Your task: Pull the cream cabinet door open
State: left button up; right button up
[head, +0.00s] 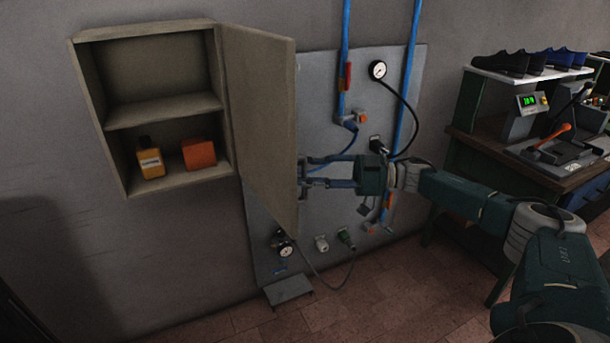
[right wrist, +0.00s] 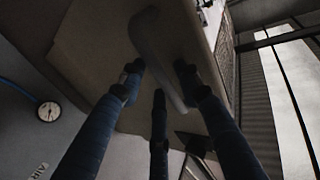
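The cream cabinet (head: 122,188) hangs on the wall at the left of the head view. Its door (head: 262,120) stands wide open, swung out on the cabinet's right side. My right gripper (head: 304,175) is at the door's outer face, with its fingertips by the door's edge. In the right wrist view a pale bar handle (right wrist: 158,50) on the door lies between the spread fingers of my right gripper (right wrist: 160,72). The fingers look open around the handle; firm contact is not clear. The head view hides the handle behind the door. My left gripper is not in view.
A yellow bottle (head: 150,162) and an orange box (head: 199,154) stand on the cabinet's lower shelf. A grey wall panel (head: 330,75) with hoses and a gauge (head: 377,70) is behind my right gripper. A workbench (head: 470,150) with shoes above stands right.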

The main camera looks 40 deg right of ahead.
jog(key=v, duration=1.2)
